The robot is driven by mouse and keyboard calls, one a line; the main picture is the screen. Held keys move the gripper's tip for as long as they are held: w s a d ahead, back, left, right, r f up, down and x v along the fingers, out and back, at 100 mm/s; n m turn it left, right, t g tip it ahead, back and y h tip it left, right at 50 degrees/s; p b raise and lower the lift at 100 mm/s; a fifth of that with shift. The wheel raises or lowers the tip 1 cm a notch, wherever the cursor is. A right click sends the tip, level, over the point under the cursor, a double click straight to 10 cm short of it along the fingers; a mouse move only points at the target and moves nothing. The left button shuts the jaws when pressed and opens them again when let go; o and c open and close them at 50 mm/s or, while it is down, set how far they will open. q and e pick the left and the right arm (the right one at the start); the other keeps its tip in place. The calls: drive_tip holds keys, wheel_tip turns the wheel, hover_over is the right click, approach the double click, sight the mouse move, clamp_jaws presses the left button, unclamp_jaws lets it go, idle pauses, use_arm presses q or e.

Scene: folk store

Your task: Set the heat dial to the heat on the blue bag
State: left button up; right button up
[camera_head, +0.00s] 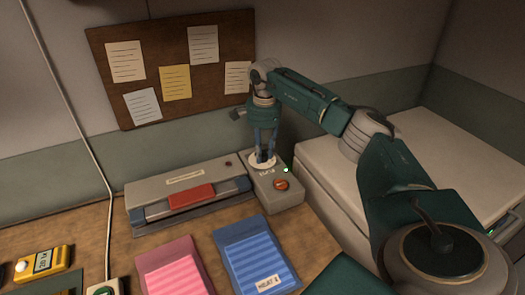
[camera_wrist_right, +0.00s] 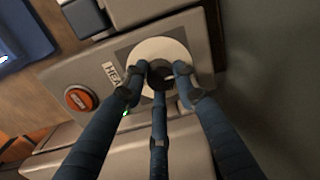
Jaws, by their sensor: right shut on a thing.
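The heat dial (camera_wrist_right: 160,58) is a dark knob on a pale round plate on top of a grey control box (camera_head: 287,199). A partly covered label beside it begins "HEA". My right gripper (camera_head: 264,157) points down over the dial, its three blue fingers shut around the knob, also seen in the right wrist view (camera_wrist_right: 162,75). The fingers hide the dial's pointer and marks. The blue bag (camera_head: 240,246) lies flat on the table with a white label (camera_head: 269,283) that seems to read "HEAT" and a small figure I cannot read surely. My left gripper is not seen.
An orange-red button (camera_head: 282,184) and a lit green lamp (camera_head: 286,170) sit on the box. A grey sealer with a red bar (camera_head: 191,196) stands left of it. A pink bag (camera_head: 172,266) and a yellow device (camera_head: 43,262) lie on the table. A white chest stands right.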

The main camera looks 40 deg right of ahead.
drive_tip(key=m+p, duration=0.2)
drive_tip(key=m, duration=0.1)
drive_tip(key=shift+r, duration=0.15)
drive_tip(key=m+p, duration=0.1)
drive_tip(key=m, duration=0.3)
drive_tip(key=shift+m+p, duration=0.3)
idle(0.4)
drive_tip(key=o, duration=1.1)
drive_tip(key=shift+o, duration=0.2)
wheel_tip(320, 180, up, 12)
drive_tip(key=shift+s+a, duration=0.15)
drive_tip(key=shift+a, duration=0.1)
drive_tip(key=shift+f, duration=0.2)
